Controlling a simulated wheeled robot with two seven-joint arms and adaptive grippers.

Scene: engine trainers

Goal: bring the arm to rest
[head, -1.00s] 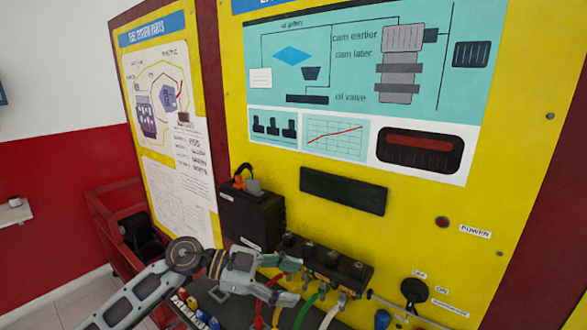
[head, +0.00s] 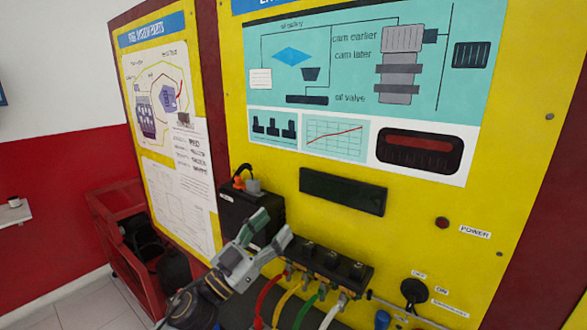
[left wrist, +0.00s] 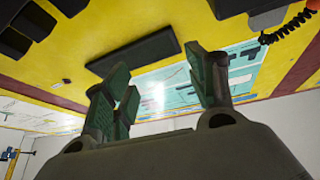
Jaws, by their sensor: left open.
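My left gripper (head: 268,234) is open and empty in the head view. It points up and to the right, in front of the black box (head: 250,213) on the yellow trainer panel (head: 405,228). In the left wrist view its green-padded fingers (left wrist: 165,90) stand apart with nothing between them, and the yellow panel (left wrist: 65,65) lies beyond. My right gripper is in neither view.
A row of black coils (head: 325,265) with red, yellow, green and white leads sits just right of the gripper. A black rotary switch (head: 414,291) and a red power light (head: 442,223) are farther right. A red cart (head: 118,225) stands at the left.

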